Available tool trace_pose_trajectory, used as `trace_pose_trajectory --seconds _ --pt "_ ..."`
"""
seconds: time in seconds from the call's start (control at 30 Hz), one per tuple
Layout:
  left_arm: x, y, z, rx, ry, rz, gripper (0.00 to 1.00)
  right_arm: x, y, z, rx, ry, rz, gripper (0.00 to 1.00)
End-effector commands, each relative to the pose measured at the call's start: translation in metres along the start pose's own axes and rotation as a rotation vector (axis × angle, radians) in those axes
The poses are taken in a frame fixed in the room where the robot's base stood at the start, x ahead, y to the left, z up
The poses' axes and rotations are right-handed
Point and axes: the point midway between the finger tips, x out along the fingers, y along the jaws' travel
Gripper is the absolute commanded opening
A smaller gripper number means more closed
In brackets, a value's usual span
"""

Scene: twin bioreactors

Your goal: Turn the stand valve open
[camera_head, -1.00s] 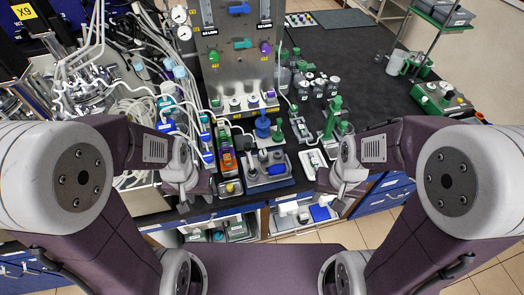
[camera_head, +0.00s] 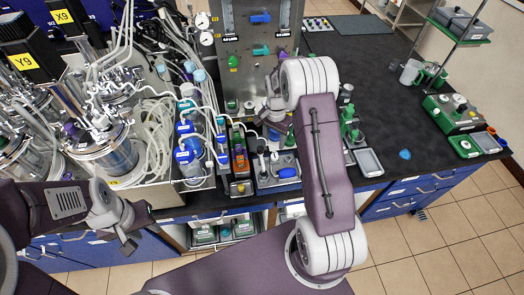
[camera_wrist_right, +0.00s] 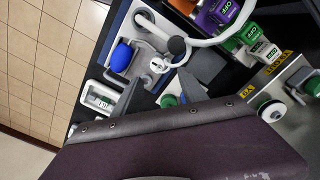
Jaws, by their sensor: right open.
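A metal panel (camera_head: 232,48) stands at the back of the bench with a blue valve handle (camera_head: 260,17) and green valve handles (camera_head: 261,50). I cannot tell which part is the stand valve. My right gripper (camera_head: 262,112) is over the equipment in front of the panel, partly hidden by its own wrist. In the right wrist view its dark fingers (camera_wrist_right: 166,84) are apart with nothing clearly between them, above a grey tray with a blue bulb (camera_wrist_right: 121,58). My left gripper (camera_head: 134,230) is low in front of the bench, away from the equipment; its jaw gap is unclear.
Glass-and-steel bioreactors (camera_head: 105,145) and coiled tubes fill the left. My right arm hides part of the bench middle. A green stand (camera_head: 348,122) and a grey tray (camera_head: 368,161) are right of it. The black bench top (camera_head: 385,110) further right is mostly clear.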

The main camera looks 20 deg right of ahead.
Motion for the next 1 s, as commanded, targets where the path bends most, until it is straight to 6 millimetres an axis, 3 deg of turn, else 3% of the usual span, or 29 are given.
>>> trace_pose_trajectory --seconds 0.17,0.5,0.63,0.93,0.97,1.0 --pt "-0.003 0.000 0.000 0.000 0.000 0.000 0.36 0.004 0.003 -0.002 0.006 -0.002 0.002 0.50" --pt "-0.021 0.000 -0.002 0.000 0.000 0.000 0.36 0.067 0.003 0.000 0.005 -0.004 0.003 0.50" --pt "-0.024 0.001 -0.003 0.000 0.000 0.000 0.36 0.084 0.003 -0.001 0.005 -0.002 0.002 0.50" --pt "-0.024 0.001 -0.003 0.000 0.000 0.000 0.36 0.090 0.002 -0.002 0.005 0.000 -0.001 0.50" --pt "-0.024 0.001 -0.003 0.000 0.000 0.000 0.36 0.090 0.002 -0.002 0.005 0.000 -0.001 0.47" --pt "-0.024 0.001 -0.003 0.000 0.000 0.000 0.36 0.090 0.002 -0.002 0.005 0.000 0.000 0.36"
